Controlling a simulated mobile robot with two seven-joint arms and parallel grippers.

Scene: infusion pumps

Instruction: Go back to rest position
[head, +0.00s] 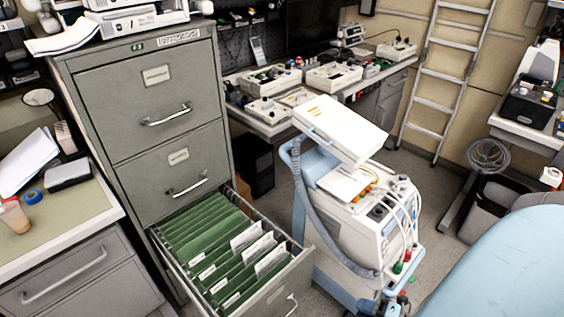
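Neither of my grippers can be made out in the head view, and no arm of mine shows clearly. A grey filing cabinet (150,110) stands at the left. Its lowest visible drawer (283,293) is pulled open and holds green hanging folders (205,240) with white labels. A white and light-blue medical cart (345,225) stands right of the open drawer, with a grey corrugated hose (312,212) and a tilted white panel (342,127) on top.
A workbench (272,129) at the back carries several beige devices. A ladder (434,104) leans against the back wall. A light-blue padded surface (510,270) fills the lower right corner. A side counter (85,225) is at the left. Grey floor (440,220) shows right of the cart.

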